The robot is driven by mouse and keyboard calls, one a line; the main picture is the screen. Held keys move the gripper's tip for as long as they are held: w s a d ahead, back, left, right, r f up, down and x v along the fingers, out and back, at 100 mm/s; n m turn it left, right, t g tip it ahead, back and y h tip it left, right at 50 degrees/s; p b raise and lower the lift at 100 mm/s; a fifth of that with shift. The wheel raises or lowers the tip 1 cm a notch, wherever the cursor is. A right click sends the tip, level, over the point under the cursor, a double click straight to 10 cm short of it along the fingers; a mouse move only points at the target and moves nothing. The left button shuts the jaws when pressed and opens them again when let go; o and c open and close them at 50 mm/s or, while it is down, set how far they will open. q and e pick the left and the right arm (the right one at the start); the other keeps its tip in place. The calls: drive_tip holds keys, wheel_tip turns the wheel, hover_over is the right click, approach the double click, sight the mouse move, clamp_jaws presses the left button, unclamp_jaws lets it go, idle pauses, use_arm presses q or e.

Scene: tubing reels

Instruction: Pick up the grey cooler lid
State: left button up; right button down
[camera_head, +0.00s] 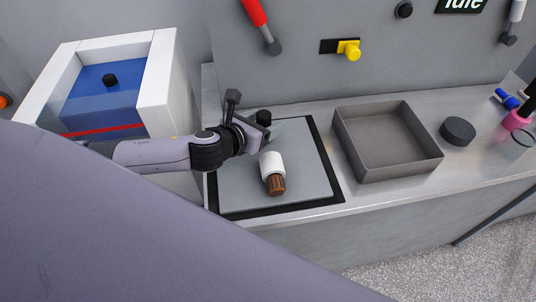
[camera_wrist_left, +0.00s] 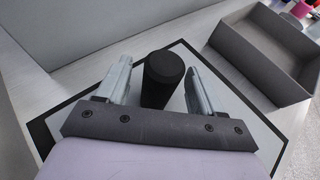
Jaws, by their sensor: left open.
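The grey cooler lid (camera_head: 238,185) is a flat grey panel with a black border, set in the metal counter. A black knob (camera_head: 263,117) stands near its back edge. My left gripper (camera_head: 272,130) is at the knob, coming in from the left. In the left wrist view the black knob (camera_wrist_left: 163,78) stands upright between the two open fingers, with a gap visible on each side. A white and brown bottle-like object (camera_head: 272,171) lies on the front part of the lid. My right gripper is not in view.
An open grey tray (camera_head: 437,157) stands right of the lid, with a dark round puck (camera_head: 457,131) beyond it. A white-walled box (camera_head: 160,75) with a blue inside and a black knob is at left. A grey wall with a yellow switch (camera_head: 350,50) rises behind.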

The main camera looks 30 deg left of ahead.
use_arm(q)
drive_tip(key=shift+x, duration=1.1)
drive_tip(key=shift+c, duration=0.3)
clamp_jaws()
drive_tip(key=shift+r, duration=0.1)
drive_tip(key=shift+r, duration=0.1)
